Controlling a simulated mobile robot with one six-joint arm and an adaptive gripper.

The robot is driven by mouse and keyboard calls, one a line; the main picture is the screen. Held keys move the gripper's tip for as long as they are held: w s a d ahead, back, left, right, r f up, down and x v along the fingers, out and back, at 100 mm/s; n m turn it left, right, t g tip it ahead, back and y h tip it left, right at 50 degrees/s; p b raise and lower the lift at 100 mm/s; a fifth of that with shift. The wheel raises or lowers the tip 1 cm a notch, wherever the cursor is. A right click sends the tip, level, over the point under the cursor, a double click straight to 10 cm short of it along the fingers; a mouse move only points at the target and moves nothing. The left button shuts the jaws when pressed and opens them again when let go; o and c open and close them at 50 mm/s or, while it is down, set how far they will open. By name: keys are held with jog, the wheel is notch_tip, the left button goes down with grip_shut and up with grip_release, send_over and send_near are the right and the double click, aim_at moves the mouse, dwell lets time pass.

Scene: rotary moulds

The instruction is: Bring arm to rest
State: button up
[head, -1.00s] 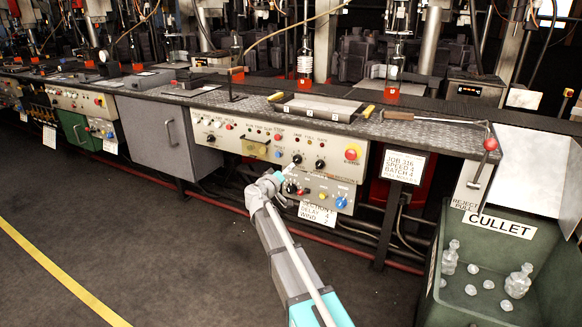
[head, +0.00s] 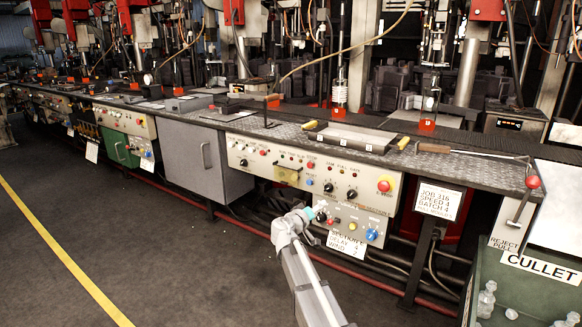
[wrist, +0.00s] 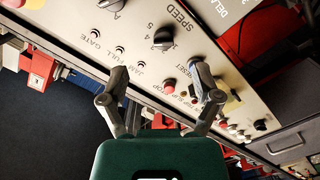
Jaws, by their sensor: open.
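My gripper (wrist: 158,70) is open and empty in the wrist view, its two grey fingers spread in front of a control panel. In the head view, my arm reaches up from the bottom and ends at a teal part near the lower panel. The fingers are too small there to make out. The cream control panel (head: 262,162) carries knobs, small buttons and a red stop button (head: 385,184). In the wrist view the panel (wrist: 135,22) is tilted, with a black SPEED knob (wrist: 163,38) and a red button (wrist: 169,84) beyond the fingers. I cannot tell whether the fingers touch the panel.
A dark workbench (head: 375,146) runs above the panel, holding a metal tray (head: 350,137) and a red-knobbed lever (head: 532,182). A grey cabinet (head: 190,162) stands left of the panel, a green cullet bin (head: 540,284) at the lower right. The floor at left is clear, with a yellow line (head: 62,250).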

jog(key=s+d+f+m+g+y, duration=0.1)
jog(key=s+d+f+g+y, duration=0.1)
jog(key=s+d+f+g, duration=0.5)
jog(key=s+d+f+m+g+y, duration=0.1)
jog(key=s+d+f+m+g, duration=0.3)
jog(key=s, duration=0.6)
jog(key=s+a+f+n+g+y, duration=0.1)
jog(key=s+a+f+y, duration=0.15)
jog(key=s, duration=0.35)
jog(key=s+a+f+n+g+y, duration=0.1)
jog(key=s+n+y, duration=0.15)
jog(key=s, duration=0.35)
jog(key=s+a+f+g+y, duration=0.1)
jog(key=s+a+f+y, duration=0.15)
jog(key=s, duration=0.25)
notch_tip(320, 180, up, 36)
jog(key=p, duration=3.6)
jog(key=shift+s+f, duration=0.15)
jog(key=shift+f, duration=0.1)
jog(key=shift+c, duration=0.2)
jog(key=c, duration=0.3)
